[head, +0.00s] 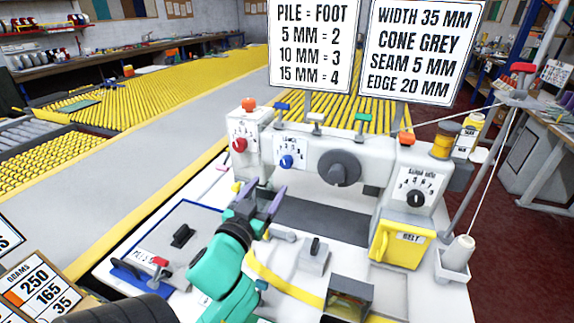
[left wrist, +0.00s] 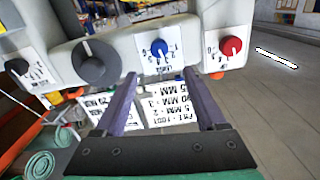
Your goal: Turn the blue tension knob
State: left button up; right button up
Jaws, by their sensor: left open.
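The blue tension knob (head: 286,161) sits on a white dial plate on the front of the white sewing machine (head: 265,130), between a red knob and a large dark knob. In the left wrist view the blue knob (left wrist: 159,47) shows just beyond and between the fingertips. My left gripper (head: 265,197) is in front of the machine, below and a little left of the blue knob. Its fingers (left wrist: 160,78) are open with nothing between them, and they look apart from the knob. My right gripper is not in view.
A red knob (head: 239,145) is left of the blue one, and a large dark knob (head: 340,170) is right of it. A black knob (head: 414,198) and a yellow box (head: 402,243) are further right. Signs (head: 312,45) stand above the machine. A thread cone (head: 459,252) stands at the right.

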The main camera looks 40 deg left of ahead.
aim_at(285, 164)
pick_arm(q)
jog(key=p+x, duration=0.2)
jog(key=x, duration=0.9)
jog(key=shift+f, duration=0.1)
jog(key=shift+w+a, duration=0.15)
jog(key=shift+w, duration=0.4)
jog(key=shift+f, duration=0.1)
grip_shut()
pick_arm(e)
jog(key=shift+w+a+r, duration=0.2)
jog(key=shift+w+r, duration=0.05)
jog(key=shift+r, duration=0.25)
